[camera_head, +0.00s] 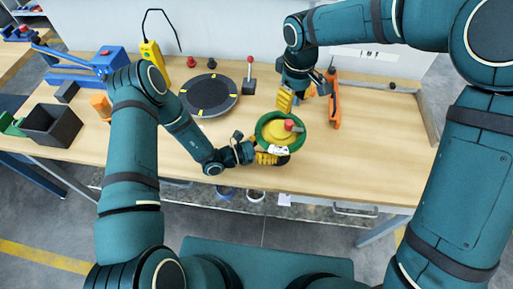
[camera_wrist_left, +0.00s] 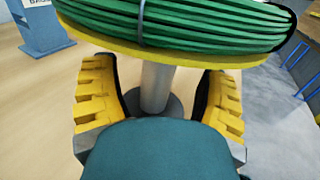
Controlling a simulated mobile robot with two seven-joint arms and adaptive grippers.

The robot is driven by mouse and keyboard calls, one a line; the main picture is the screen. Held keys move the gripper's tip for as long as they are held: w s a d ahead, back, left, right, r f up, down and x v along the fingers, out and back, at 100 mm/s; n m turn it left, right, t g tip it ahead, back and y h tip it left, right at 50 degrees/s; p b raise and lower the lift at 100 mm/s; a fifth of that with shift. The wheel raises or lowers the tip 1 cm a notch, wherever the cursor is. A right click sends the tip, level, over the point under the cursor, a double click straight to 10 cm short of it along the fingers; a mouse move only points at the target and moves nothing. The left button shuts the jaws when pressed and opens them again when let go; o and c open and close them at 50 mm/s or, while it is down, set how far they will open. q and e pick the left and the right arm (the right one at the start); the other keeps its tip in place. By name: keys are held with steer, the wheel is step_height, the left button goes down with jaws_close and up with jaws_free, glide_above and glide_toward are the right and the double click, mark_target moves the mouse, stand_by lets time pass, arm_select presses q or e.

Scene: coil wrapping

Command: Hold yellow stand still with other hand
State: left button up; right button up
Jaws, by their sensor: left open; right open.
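The yellow stand (camera_head: 277,132) is on the table at the front, with a green coil (camera_head: 262,124) around its top and a red knob (camera_head: 289,125) above. In the left wrist view the green coil (camera_wrist_left: 190,22) lies on the stand's yellow disc (camera_wrist_left: 180,55), above a grey post (camera_wrist_left: 157,85) on a dark base. My left gripper (camera_head: 268,158) is low at the stand's front. It also shows in the left wrist view (camera_wrist_left: 160,95), open, its yellow fingers either side of the post with gaps. My right gripper (camera_head: 295,98) is open above and behind the coil; its grasp area is partly hidden.
A black round plate (camera_head: 209,95) lies left of the stand. A red-knobbed lever (camera_head: 249,77) stands behind. An orange tool (camera_head: 334,105) is to the right. A black bin (camera_head: 52,125) and a blue vise-like device (camera_head: 100,62) are at far left. The front table edge is close.

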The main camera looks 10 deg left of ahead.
arm_select(q)
steer(key=shift+x, duration=1.05)
jaws_close()
stand_by(0.5)
